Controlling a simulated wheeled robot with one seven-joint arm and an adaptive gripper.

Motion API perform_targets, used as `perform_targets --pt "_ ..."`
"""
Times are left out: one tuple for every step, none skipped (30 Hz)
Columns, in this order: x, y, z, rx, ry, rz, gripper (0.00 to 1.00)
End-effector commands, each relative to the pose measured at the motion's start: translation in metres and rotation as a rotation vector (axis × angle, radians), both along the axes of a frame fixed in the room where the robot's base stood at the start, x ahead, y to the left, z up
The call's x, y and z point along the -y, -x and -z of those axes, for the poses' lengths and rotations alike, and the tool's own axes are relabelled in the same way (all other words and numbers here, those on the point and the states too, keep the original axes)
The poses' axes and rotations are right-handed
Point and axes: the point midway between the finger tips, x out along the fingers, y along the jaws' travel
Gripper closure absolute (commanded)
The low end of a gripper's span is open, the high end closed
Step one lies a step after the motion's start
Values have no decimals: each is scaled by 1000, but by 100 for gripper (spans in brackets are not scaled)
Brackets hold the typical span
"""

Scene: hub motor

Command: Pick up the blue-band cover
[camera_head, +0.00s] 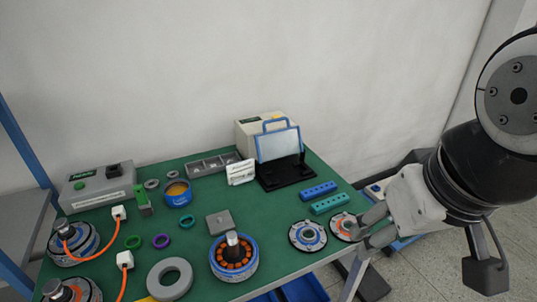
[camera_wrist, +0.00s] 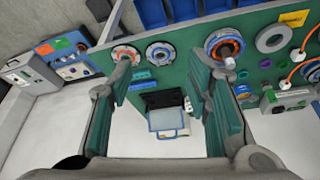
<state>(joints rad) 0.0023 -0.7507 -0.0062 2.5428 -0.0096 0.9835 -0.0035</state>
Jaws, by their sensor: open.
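The blue-band cover (camera_head: 307,236) is a flat round disc with a blue ring around a pale centre, lying on the green table near its front right edge. It also shows in the wrist view (camera_wrist: 160,54), at the upper middle, between and beyond my fingers. A similar cover with an orange-red band (camera_head: 343,227) lies just right of it, partly hidden behind my gripper in the head view; it shows at the left in the wrist view (camera_wrist: 126,52). My gripper (camera_head: 366,228) is open and empty above the table's right edge, to the right of the blue-band cover.
A blue block (camera_head: 318,190) and a teal block (camera_head: 329,203) with holes lie behind the covers. A motor with orange coils (camera_head: 233,257) stands left of them. A black stand with a framed panel (camera_head: 278,145) is further back. Blue bins (camera_head: 302,289) sit below the front edge.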

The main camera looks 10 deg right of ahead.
Motion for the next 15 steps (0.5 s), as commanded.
perform_targets --pt "0 0 0 0 0 0 55" --pt "0 0 0 0 0 0 55" --pt "0 0 0 0 0 0 55" --pt "0 0 0 0 0 0 55" --pt "0 0 0 0 0 0 55" --pt "0 0 0 0 0 0 55" --pt "0 0 0 0 0 0 55" --pt "0 0 0 0 0 0 53" --pt "0 0 0 0 0 1 44" --pt "0 -1 0 -1 -2 3 37" --pt "0 -2 0 -3 -4 8 30" --pt "0 -5 0 -8 -10 19 21" --pt "0 -8 0 -14 -17 30 14" --pt "-1 -13 -1 -19 -26 47 7" --pt "-1 -20 -1 -30 -39 75 0"
